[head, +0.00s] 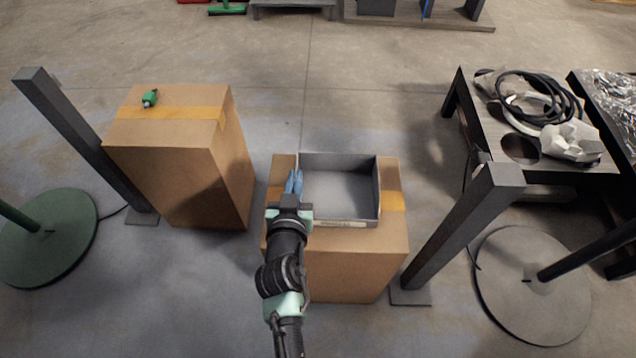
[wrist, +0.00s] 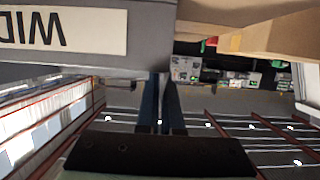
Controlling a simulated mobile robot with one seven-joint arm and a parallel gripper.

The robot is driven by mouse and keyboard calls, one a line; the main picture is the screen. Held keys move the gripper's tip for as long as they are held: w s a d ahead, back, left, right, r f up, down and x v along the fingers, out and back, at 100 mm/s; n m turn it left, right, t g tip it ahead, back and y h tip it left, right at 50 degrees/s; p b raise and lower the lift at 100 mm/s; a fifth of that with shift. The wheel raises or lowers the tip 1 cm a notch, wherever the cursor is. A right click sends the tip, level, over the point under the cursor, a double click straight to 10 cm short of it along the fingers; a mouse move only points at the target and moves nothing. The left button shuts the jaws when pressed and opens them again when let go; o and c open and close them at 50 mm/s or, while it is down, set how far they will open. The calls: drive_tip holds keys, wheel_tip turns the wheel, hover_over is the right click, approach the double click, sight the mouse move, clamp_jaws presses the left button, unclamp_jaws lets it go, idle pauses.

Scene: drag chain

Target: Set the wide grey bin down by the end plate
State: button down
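The wide grey bin (head: 338,222) is an open, empty tray with a label on its front wall. It rests on, or just over, a cardboard box (head: 345,262) in the head view. In the wrist view the bin (wrist: 150,40) shows at the upper left with an upside-down label reading "WID". My gripper (head: 294,182) is at the bin's left wall. Its blue fingers are close together, apparently one on each side of that wall, and look shut on it. The fingers also show in the wrist view (wrist: 162,90). I cannot pick out the end plate in either view.
A taller cardboard box (head: 180,165) with a green item (head: 150,98) on top stands left. Dark posts (head: 85,140) (head: 460,230) stand on either side. A table (head: 560,165) with cables is at the right. Round bases (head: 45,240) (head: 530,290) stand on the floor. Floor behind the bin is clear.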

wheel_tip(320, 180, up, 10)
drive_tip(key=p, duration=0.5)
drive_tip(key=s+d, duration=0.3)
drive_tip(key=s, duration=0.4)
drive_tip(key=s+d, duration=0.3)
drive_tip(key=s, duration=0.5)
wheel_tip(320, 180, up, 22)
drive_tip(key=s+p, duration=0.1)
drive_tip(key=p, duration=2.9)
drive_tip(key=shift+s+d+p, duration=0.15)
drive_tip(key=shift+s+p, duration=0.15)
drive_tip(key=shift+f, duration=0.1)
